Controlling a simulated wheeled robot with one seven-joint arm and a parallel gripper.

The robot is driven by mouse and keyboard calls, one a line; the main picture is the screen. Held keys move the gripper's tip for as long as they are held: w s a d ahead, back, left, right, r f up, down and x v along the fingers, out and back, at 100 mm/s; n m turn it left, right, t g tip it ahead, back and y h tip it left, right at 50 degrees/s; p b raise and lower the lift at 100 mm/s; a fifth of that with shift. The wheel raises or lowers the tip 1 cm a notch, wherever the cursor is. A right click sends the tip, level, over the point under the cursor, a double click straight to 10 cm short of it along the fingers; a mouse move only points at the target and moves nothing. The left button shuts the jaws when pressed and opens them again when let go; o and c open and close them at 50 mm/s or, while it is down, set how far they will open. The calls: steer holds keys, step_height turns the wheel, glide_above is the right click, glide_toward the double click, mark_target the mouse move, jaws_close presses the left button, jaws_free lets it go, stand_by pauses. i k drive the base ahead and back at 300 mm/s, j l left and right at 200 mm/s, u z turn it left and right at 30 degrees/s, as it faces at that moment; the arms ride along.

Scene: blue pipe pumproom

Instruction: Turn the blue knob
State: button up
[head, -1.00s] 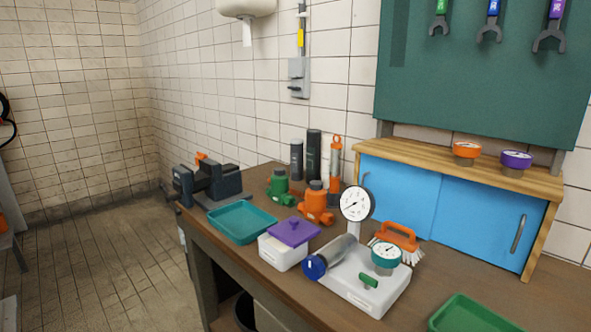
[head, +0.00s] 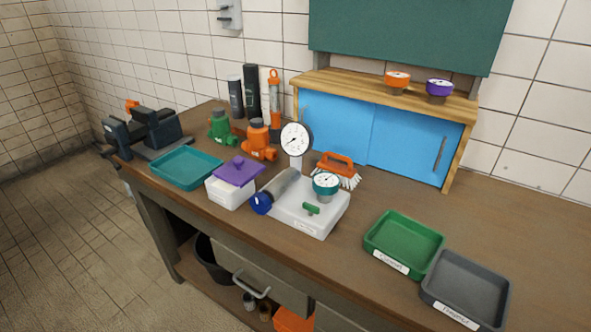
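The blue knob (head: 261,203) is a round blue cap with a small white mark, at the near left end of a grey cylinder (head: 283,184). The cylinder lies aslant on a white block-like base (head: 318,223) on the workbench, in the middle of the head view. A white-faced gauge (head: 296,139) stands on a post behind it. A teal gauge (head: 325,184) and a small green valve handle (head: 312,209) sit on the base to its right. My gripper is not in view.
A white box with a purple lid (head: 238,171) stands just left of the knob. A teal tray (head: 186,168) and a vise (head: 147,132) are farther left. Green (head: 404,243) and grey (head: 467,288) trays lie right. An orange brush (head: 337,170) sits behind the base. The bench's front right is partly clear.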

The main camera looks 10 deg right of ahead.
mark_target(260, 202)
steer(key=i+u, duration=0.2)
steer(key=u, duration=0.2)
steer(key=i+u, duration=0.15)
steer(key=u, duration=0.3)
